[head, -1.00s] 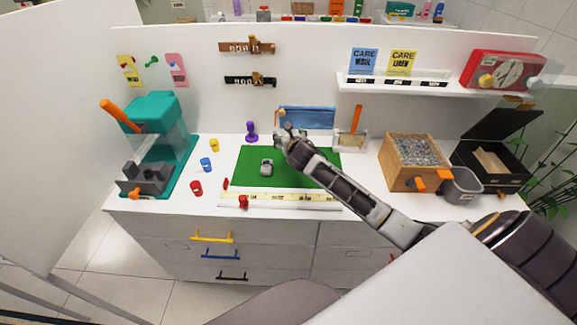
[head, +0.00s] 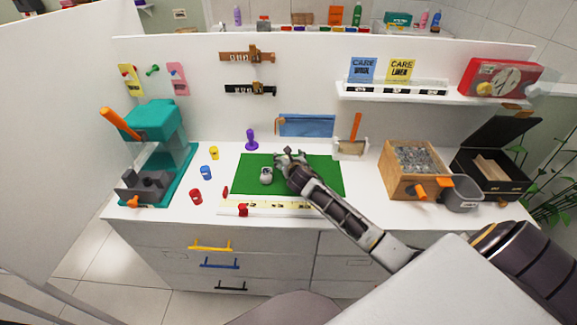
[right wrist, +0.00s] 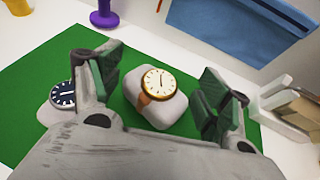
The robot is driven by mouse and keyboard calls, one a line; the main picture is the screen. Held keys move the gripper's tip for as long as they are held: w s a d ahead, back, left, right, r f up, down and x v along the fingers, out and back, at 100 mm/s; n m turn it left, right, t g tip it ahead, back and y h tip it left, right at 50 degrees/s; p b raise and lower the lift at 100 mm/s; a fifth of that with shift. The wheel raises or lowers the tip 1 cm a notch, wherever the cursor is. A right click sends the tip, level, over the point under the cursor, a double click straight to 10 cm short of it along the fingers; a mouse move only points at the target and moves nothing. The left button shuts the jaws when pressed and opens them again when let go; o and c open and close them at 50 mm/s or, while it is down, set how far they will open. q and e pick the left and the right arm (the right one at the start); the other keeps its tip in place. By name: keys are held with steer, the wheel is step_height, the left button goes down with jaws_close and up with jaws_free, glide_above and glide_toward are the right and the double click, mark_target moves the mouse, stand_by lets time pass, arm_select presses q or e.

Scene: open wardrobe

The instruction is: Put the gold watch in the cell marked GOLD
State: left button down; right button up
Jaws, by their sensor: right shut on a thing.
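The gold watch (right wrist: 158,84), with a white dial, gold rim and brown strap, sits around a pale cushion (right wrist: 160,112) over the green mat (right wrist: 40,75). In the head view the right gripper (head: 289,156) is low over the mat's middle and hides the watch. A dark-dial watch (right wrist: 65,95) on another cushion lies to the left, also visible in the head view (head: 266,175). I can read no GOLD mark. My left gripper is out of view.
A purple stamp-like piece (head: 251,140) stands behind the mat. Yellow, blue and red (head: 196,196) small pieces stand left of it. A teal press (head: 160,150) is far left.

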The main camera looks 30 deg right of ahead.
steer(key=shift+f, duration=1.85)
steer(key=shift+f, duration=0.1)
steer(key=o, duration=0.8)
steer(key=shift+c, duration=0.2)
steer(key=shift+v, duration=6.05)
